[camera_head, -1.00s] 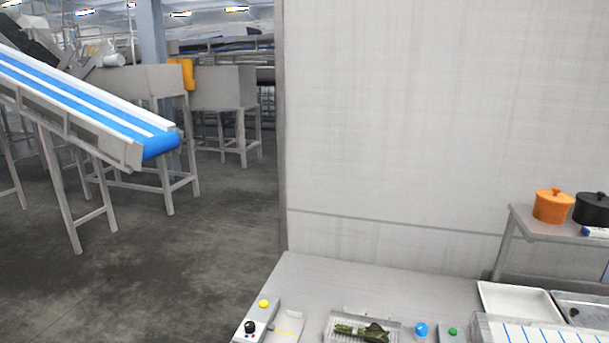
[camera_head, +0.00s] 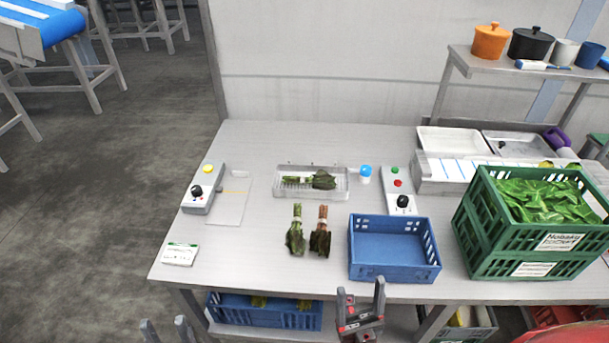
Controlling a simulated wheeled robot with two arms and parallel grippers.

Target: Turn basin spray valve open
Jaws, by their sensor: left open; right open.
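A shallow basin-like tray (camera_head: 282,189) sits at the middle back of the steel table with a bunch of greens (camera_head: 318,180) in it. A blue round knob (camera_head: 365,171) on a white fitting stands just right of the tray; it looks like the spray valve, but I cannot tell its setting. A grey control box (camera_head: 398,178) with green and red buttons and a black knob (camera_head: 403,201) stands right of it. My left gripper (camera_head: 166,328) is open at the bottom edge, partly cut off. My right gripper (camera_head: 361,300) is open and empty at the table's front edge, below the blue crate.
Two leaf bunches (camera_head: 296,232) (camera_head: 321,234) lie in front of the tray. An empty blue crate (camera_head: 392,272) and stacked green crates (camera_head: 490,257) of greens stand to the right. Another control box (camera_head: 200,188) stands left. The front left table (camera_head: 230,265) is mostly clear.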

